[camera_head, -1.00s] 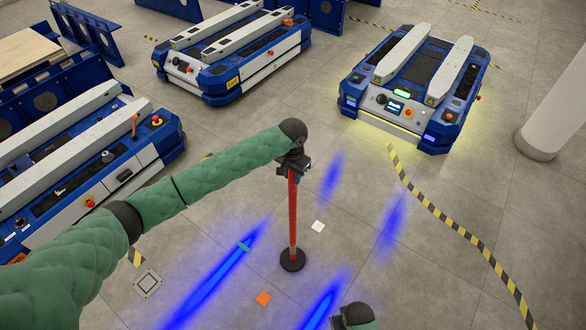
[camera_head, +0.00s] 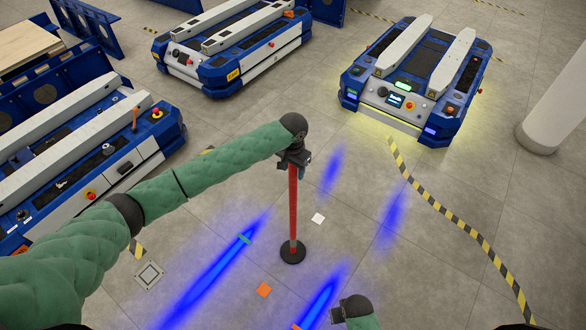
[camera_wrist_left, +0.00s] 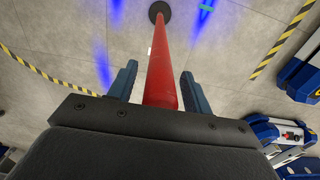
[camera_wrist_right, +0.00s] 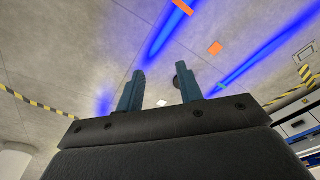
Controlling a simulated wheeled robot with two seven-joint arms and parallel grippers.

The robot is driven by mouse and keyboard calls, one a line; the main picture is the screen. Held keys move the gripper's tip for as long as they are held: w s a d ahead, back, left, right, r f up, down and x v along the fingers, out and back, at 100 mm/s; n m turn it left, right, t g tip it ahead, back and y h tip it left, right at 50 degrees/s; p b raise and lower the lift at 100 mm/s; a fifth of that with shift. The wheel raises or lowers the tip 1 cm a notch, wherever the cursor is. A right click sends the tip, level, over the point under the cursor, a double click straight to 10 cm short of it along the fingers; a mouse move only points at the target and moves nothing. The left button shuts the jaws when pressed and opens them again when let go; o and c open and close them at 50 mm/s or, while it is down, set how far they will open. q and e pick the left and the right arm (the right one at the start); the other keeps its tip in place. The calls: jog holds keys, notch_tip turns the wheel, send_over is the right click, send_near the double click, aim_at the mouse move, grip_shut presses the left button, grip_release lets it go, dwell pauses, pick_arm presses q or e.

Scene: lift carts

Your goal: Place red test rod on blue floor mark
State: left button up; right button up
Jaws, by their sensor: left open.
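The red test rod (camera_head: 293,210) stands upright on its round black base (camera_head: 292,252) on the floor. My left gripper (camera_head: 297,166) is at the rod's top end. In the left wrist view my left gripper (camera_wrist_left: 160,70) is open, with one finger on each side of the red rod (camera_wrist_left: 161,85) and gaps beside it. Long glowing blue streaks (camera_head: 215,272) lie on the floor around the rod. I cannot tell which is the blue floor mark, or whether one is under the base. My right gripper (camera_wrist_right: 160,85) is open and empty; part of it shows low in the head view (camera_head: 338,312).
Small floor patches lie near the rod: orange (camera_head: 264,289), white (camera_head: 318,218) and teal (camera_head: 244,238). Blue lift carts stand at left (camera_head: 95,165), back (camera_head: 230,55) and right (camera_head: 412,80). A white column (camera_head: 555,110) and striped tape (camera_head: 455,222) are at right.

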pick_arm(q)
jog(key=shift+r, duration=0.25)
notch_tip(320, 180, up, 10)
jog(key=b, duration=0.3)
jog(key=shift+r, duration=0.85)
pick_arm(e)
notch_tip(320, 180, up, 13)
jog(key=w, duration=0.1)
jog(key=shift+w+a+f, duration=0.15)
jog(key=shift+a, duration=0.3)
